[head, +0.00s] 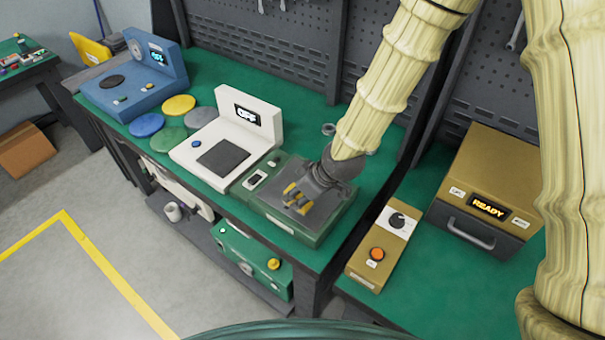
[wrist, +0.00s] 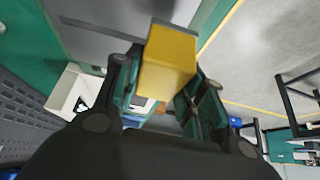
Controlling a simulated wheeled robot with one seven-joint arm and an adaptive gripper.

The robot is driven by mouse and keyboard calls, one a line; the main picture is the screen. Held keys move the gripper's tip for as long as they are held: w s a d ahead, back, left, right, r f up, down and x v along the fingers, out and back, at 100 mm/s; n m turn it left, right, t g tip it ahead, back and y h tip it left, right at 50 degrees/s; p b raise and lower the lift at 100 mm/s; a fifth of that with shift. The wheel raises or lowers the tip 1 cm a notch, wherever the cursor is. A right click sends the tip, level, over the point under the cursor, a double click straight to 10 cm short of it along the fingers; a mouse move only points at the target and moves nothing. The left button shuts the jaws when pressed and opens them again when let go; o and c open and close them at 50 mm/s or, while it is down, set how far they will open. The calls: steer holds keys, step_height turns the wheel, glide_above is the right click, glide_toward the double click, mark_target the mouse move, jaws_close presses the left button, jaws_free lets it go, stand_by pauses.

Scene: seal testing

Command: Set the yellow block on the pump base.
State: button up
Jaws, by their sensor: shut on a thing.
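The yellow block (wrist: 168,62) is held between the two fingers of my gripper (wrist: 155,88), which is shut on it. In the head view, small yellow parts of the block (head: 291,190) show among the dark fingers of my gripper (head: 299,203). The gripper is over the grey top of a green unit (head: 285,222) at the right end of the green bench; I take this unit for the pump base. The gripper hides part of its top. I cannot tell whether the block touches the grey top.
A white scale-like device (head: 205,160) stands just left of the green unit. Several coloured discs (head: 179,106) and a blue device (head: 130,85) lie farther left. A tan control box (head: 378,262) and a brown READY box (head: 485,190) stand at right.

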steer(key=w+p, duration=0.1)
steer(key=w, duration=0.2)
steer(key=w+p, duration=0.1)
steer(key=w, duration=0.2)
steer(key=w+d+f+p, duration=0.1)
steer(key=w, duration=0.2)
steer(key=shift+s+f+p, duration=0.1)
steer(key=shift+f+p, duration=0.9)
steer(key=shift+f, duration=0.65)
steer(key=shift+f, duration=0.2)
steer(key=o, duration=1.1)
steer(key=shift+o, duration=0.2)
steer(key=shift+r, duration=0.25)
